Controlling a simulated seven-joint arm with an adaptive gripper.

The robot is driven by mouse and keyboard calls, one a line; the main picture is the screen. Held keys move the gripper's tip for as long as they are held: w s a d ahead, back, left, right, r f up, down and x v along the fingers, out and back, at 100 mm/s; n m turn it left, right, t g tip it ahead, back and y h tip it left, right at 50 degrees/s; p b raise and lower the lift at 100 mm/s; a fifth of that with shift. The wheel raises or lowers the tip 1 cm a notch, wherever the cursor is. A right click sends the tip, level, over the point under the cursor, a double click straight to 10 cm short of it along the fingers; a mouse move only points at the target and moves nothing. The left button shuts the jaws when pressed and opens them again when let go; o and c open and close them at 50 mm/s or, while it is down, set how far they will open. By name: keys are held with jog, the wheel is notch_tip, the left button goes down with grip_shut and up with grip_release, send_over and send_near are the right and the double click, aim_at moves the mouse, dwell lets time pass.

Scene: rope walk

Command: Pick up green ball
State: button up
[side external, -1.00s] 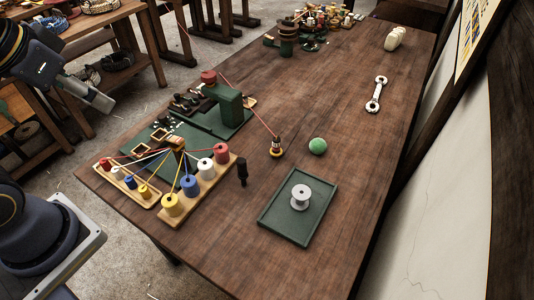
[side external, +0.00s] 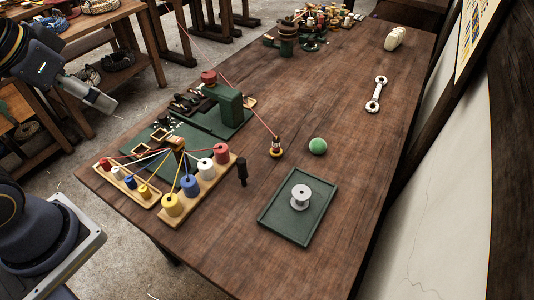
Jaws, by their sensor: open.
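The green ball (side external: 317,146) rests on the brown wooden table, a little right of the middle of the side external view. It stands clear of its neighbours, with bare wood around it. A small brass-and-red spool piece (side external: 276,147) on the end of a red cord is to its left. My gripper's fingers do not show in this view. Only parts of my arm show at the left edge, far from the ball.
A green tray (side external: 268,218) holding a white spool (side external: 300,197) is below the ball. Coloured bobbins with taut threads and a green machine block (side external: 223,105) stand left. Bare table (side external: 320,90) lies beyond the ball.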

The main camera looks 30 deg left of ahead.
jog(key=w+r+n+t, duration=0.25)
jog(key=w+r, duration=0.55)
jog(key=w, duration=0.6)
jog(key=m+g+h, duration=0.1)
jog(key=m+g, duration=0.1)
jog(key=m, duration=0.3)
send_over(317, 143)
jog(key=s+a, duration=0.2)
jog(key=s, duration=0.6)
notch_tip(317, 143, down, 27)
jog(key=x, duration=1)
jog(key=shift+s+d+f, duration=0.1)
jog(key=shift+d, duration=0.2)
jog(key=shift+x, duration=3.15)
